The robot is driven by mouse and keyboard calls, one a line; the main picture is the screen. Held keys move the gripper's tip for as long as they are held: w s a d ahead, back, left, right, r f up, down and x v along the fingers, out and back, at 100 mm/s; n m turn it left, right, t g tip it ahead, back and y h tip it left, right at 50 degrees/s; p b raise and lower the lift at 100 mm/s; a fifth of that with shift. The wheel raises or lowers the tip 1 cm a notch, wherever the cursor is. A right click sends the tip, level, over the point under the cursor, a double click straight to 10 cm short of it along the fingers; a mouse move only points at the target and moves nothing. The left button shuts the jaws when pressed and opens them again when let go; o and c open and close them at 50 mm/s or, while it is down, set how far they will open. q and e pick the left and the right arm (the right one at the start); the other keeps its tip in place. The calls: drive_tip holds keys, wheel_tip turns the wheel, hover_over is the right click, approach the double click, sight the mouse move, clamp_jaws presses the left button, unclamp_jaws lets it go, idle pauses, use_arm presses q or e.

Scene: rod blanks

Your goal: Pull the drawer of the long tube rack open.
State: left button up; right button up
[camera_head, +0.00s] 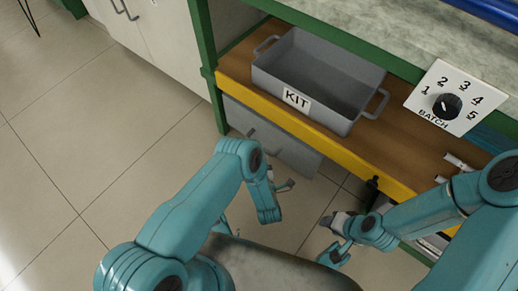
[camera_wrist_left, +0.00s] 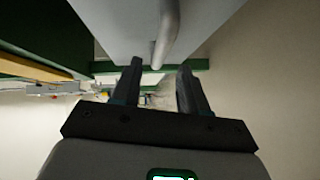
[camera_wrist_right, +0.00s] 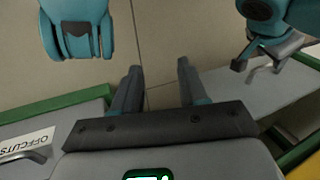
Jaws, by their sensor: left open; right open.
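A grey drawer front (camera_head: 285,152) with a bar handle (camera_head: 250,133) sits under the yellow-edged shelf. I cannot tell for sure that it belongs to the long tube rack. My left gripper (camera_head: 285,186) is in front of this grey front. In the left wrist view, a grey bar handle (camera_wrist_left: 167,35) on a pale panel (camera_wrist_left: 125,25) lies just beyond and between the open fingers (camera_wrist_left: 160,72); they do not grip it. My right gripper (camera_head: 331,236) is open and empty over the floor; its spread fingers show in the right wrist view (camera_wrist_right: 158,75).
A grey KIT bin (camera_head: 320,85) stands on the wooden shelf (camera_head: 430,150). A BATCH dial (camera_head: 447,103) is at the right. In the right wrist view, a grey container has an OFFCUTS label (camera_wrist_right: 25,146). Green posts (camera_head: 205,60) frame the bench.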

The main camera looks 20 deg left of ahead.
use_arm(q)
drive_tip(key=b+x, duration=0.2)
drive_tip(key=x, duration=0.4)
use_arm(e)
drive_tip(key=w+f, duration=0.1)
drive_tip(key=f, duration=0.1)
drive_tip(key=shift+w+d+f+t, duration=0.15)
drive_tip(key=shift+w+f+t, duration=0.2)
drive_tip(key=shift+w+t, duration=0.05)
use_arm(q)
clamp_jaws()
